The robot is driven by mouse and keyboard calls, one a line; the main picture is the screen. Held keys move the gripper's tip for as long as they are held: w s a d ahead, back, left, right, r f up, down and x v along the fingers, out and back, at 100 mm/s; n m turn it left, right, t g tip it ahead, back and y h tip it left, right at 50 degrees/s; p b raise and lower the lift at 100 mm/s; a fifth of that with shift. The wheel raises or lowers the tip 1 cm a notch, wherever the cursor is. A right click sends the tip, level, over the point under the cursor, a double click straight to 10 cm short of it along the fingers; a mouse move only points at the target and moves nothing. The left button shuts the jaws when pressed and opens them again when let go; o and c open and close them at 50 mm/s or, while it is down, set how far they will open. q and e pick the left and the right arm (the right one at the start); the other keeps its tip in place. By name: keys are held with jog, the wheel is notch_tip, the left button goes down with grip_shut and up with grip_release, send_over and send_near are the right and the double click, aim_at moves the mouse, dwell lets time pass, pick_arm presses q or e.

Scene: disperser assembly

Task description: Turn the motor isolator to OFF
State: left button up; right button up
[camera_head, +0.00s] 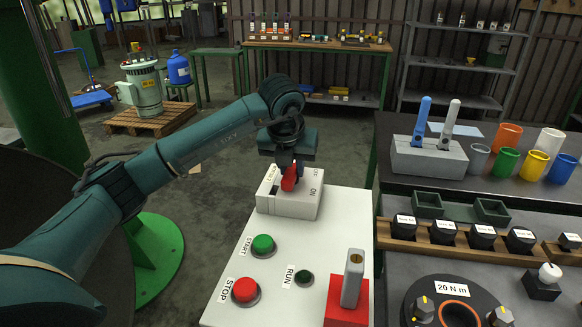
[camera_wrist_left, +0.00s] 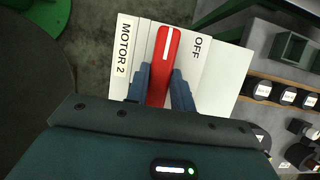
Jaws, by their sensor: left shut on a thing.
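The motor isolator is a white box (camera_head: 290,207) at the far end of the white control panel, with a red handle (camera_head: 289,178) on top. An ON label shows on its right side in the head view. In the left wrist view the red handle (camera_wrist_left: 163,65) has a white line pointing up the picture. An OFF label (camera_wrist_left: 197,47) is to its right and a MOTOR 2 label (camera_wrist_left: 123,50) to its left. My left gripper (camera_wrist_left: 164,88) is shut on the handle, one finger on each side. The ON label is hidden there. My right gripper is not in view.
The panel (camera_head: 215,310) also carries a green START button (camera_head: 263,245), a red STOP button (camera_head: 245,290), a RUN lamp (camera_head: 304,278) and a red block (camera_head: 345,308) with a grey upright piece. A dark bench with cups and trays stands right.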

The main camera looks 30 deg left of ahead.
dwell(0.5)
pick_arm(q)
jog(key=o, duration=1)
jog(key=v, duration=1.3)
jog(key=shift+r+b, duration=0.15)
jog(key=shift+b, duration=0.25)
